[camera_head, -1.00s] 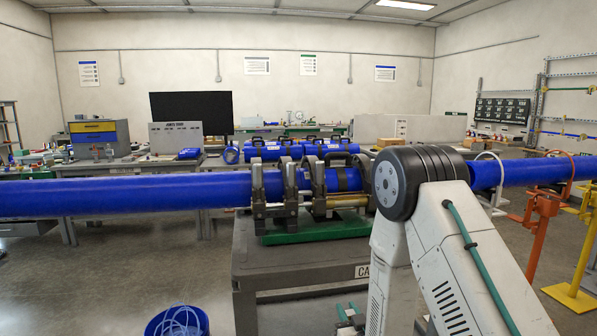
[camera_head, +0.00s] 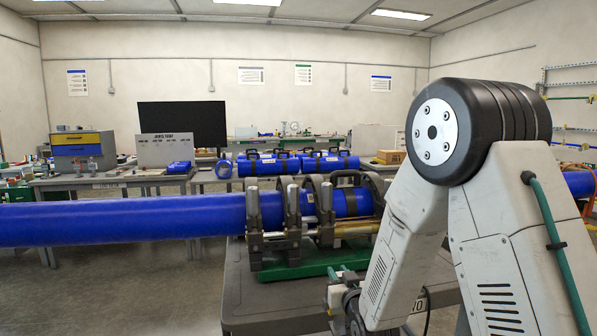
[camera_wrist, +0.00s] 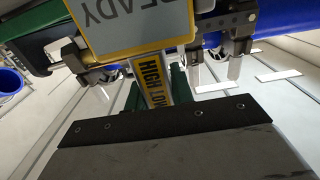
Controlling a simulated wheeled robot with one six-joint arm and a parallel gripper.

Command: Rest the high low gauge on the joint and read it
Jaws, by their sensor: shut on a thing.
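The high low gauge (camera_wrist: 154,68) is a yellow strip marked "HIGH LOW" in the wrist view. A pale panel with a yellow edge (camera_wrist: 135,22), reading "READY" upside down, adjoins its far end. My gripper (camera_wrist: 155,90) is shut on the gauge, its green fingers on either side. In the head view my gripper (camera_head: 345,275) is low in front of the cart, partly hidden, and the gauge cannot be made out. The long blue pipe (camera_head: 120,220) runs through the metal clamps (camera_head: 290,215). The joint is among the clamps, too small to make out. The gauge appears apart from it.
The clamps stand on a green base (camera_head: 300,267) on the grey cart (camera_head: 265,310). My raised arm covers the pipe's right part.

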